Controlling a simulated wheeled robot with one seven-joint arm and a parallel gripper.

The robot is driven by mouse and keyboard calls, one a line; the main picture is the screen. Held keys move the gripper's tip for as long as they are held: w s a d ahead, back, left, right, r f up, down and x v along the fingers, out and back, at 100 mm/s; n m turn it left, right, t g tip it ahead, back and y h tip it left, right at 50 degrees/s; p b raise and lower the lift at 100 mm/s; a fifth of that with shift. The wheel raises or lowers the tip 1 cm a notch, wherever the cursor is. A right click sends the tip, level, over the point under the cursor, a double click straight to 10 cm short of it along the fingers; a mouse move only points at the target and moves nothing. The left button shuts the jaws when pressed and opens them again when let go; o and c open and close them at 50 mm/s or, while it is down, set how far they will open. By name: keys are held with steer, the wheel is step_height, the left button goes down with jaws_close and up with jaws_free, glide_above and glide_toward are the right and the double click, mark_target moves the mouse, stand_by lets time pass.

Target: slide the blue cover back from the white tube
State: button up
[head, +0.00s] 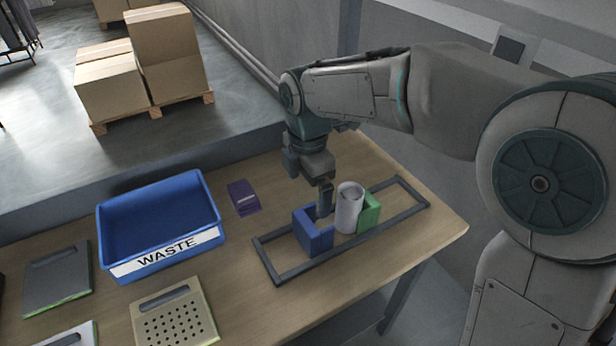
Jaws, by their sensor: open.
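The blue cover (313,236) stands upright in a dark rail frame (283,276) on the wooden table. The white tube (349,208) stands upright just to its right in the same frame. A green block (371,212) is on the tube's other side. My gripper (324,206) points down at the blue cover's top and the tube's left side. Its jaws are open. Its fingertips partly overlap the cover in the picture, and I cannot tell if they touch it.
A beige perforated board (176,318) and a grey board (56,281) lie at the front left. Cardboard boxes (165,50) sit on a pallet behind.

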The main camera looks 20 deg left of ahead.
step_height(320, 180, up, 2)
steer(key=shift+r, duration=0.1)
stand_by(0.7)
steer(key=s+d+r+m+t, duration=0.1)
steer(key=d+m+t, duration=0.1)
steer(key=d+m, duration=1.25)
steer(key=s+d+f+m, duration=0.1)
steer(key=s+d+m, duration=0.3)
steer(key=d+m, duration=0.2)
steer(key=s+d+f+m+t, duration=0.1)
steer(key=s+d+m, duration=0.4)
steer(key=d, duration=0.5)
steer(key=shift+s+d+f+m, duration=0.25)
steer(key=shift+f+m, duration=0.4)
steer(key=shift+m, duration=0.4)
